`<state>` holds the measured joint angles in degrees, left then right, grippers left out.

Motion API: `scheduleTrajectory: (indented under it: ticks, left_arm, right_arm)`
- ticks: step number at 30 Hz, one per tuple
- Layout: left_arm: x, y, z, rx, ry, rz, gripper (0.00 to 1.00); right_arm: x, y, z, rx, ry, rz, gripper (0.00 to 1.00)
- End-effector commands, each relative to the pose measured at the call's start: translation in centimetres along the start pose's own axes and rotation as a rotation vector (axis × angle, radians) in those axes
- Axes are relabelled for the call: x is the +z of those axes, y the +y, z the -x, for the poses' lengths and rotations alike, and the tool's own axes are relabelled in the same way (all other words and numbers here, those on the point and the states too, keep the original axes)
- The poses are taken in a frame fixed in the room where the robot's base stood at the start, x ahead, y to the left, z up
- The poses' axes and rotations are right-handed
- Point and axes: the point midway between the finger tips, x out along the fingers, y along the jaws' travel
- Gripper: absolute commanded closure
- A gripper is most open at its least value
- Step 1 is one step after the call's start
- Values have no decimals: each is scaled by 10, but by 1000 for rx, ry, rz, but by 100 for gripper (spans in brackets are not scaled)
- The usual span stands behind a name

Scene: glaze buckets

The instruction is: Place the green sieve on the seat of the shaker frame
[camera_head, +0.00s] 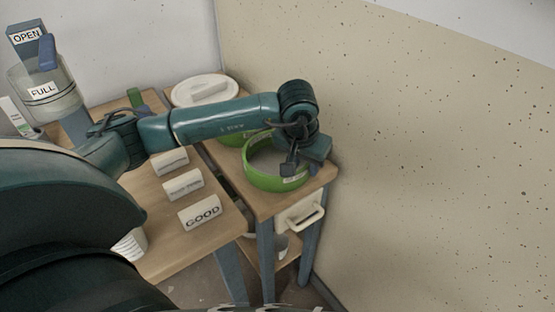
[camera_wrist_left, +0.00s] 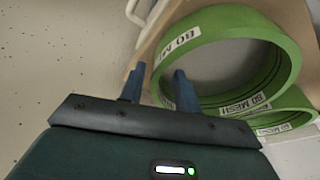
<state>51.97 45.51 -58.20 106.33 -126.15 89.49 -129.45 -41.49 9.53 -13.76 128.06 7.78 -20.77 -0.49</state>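A green sieve (camera_head: 262,182) with a white label stands on the wooden table at the right. My left gripper (camera_head: 290,166) is at the near sieve's wall. In the left wrist view its fingers (camera_wrist_left: 158,88) are apart, seemingly one on each side of the wall; contact cannot be told. I cannot identify the shaker frame. My right gripper is not in view.
A white lid (camera_head: 205,90) lies behind my arm. Blocks, one a "GOOD" sign (camera_head: 200,212), stand on the nearer wooden table (camera_head: 160,245). A clear container marked "FULL" (camera_head: 45,92) stands at left. A wall (camera_head: 420,150) closes the right side.

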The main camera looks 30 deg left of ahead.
Motion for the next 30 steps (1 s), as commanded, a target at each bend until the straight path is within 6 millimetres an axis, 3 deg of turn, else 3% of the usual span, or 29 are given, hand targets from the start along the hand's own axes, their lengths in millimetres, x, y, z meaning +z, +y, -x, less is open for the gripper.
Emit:
scheduleTrajectory:
  ticks: [4,12,24,30]
  left_arm:
    - [0,0,-17,1,-1,1,68]
    - [0,0,-20,0,0,0,68]
    - [0,0,-20,0,0,0,100]
    - [0,0,-20,0,0,0,100]
  right_arm:
    - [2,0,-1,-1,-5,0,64]
    - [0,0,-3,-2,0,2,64]
    - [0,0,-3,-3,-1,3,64]
    - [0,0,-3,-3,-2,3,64]
